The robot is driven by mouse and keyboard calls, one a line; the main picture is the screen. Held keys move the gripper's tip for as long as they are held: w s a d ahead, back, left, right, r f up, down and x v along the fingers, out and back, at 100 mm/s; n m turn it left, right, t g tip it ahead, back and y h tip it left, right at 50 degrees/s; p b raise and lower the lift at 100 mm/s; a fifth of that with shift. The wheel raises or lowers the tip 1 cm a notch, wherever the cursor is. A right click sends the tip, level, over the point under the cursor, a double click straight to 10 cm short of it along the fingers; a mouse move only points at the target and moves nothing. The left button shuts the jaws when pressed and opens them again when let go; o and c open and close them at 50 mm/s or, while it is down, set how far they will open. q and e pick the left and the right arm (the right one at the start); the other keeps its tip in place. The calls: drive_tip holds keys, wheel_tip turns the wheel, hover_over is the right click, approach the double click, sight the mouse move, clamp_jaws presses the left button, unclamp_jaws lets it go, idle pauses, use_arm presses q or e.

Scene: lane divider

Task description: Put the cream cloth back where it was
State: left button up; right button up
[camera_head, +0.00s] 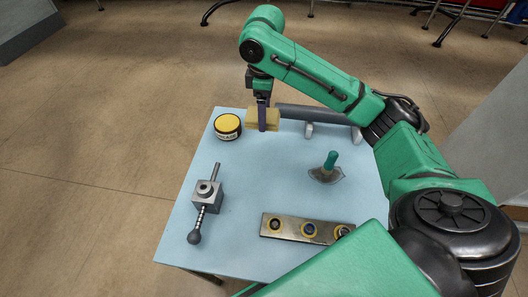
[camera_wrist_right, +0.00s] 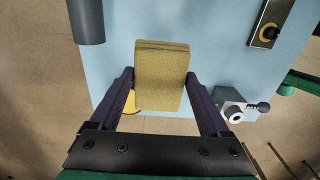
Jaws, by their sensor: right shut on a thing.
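The cream cloth (camera_head: 251,120) looks like a folded, tan-yellow block. My right gripper (camera_head: 263,126) is shut on it near the far edge of the pale blue table, between the yellow-topped round tin and the grey cylinder. In the right wrist view the cloth (camera_wrist_right: 160,72) sits between the two dark fingers of the gripper (camera_wrist_right: 159,82). Whether its underside touches the table I cannot tell. My left gripper is not in view.
On the pale blue table (camera_head: 258,180) are the tin (camera_head: 228,127), the grey cylinder (camera_head: 310,113), a green-handled tool (camera_head: 329,162), a grey block with a ball-ended lever (camera_head: 206,196) and a plate with ringed holes (camera_head: 290,228). The table's middle is clear.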

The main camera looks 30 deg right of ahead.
hover_over(264, 153)
wheel_tip(264, 153, down, 6)
wheel_tip(264, 153, down, 8)
drive_tip(key=shift+w+d+r, duration=0.1)
drive_tip(key=shift+r, duration=0.1)
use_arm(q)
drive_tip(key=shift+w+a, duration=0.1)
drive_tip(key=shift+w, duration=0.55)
use_arm(e)
drive_tip(key=o, duration=1.2)
drive_tip(key=shift+f, duration=0.1)
drive_tip(key=shift+c, duration=0.2)
wheel_tip(264, 153, up, 12)
drive_tip(key=shift+r, duration=0.2)
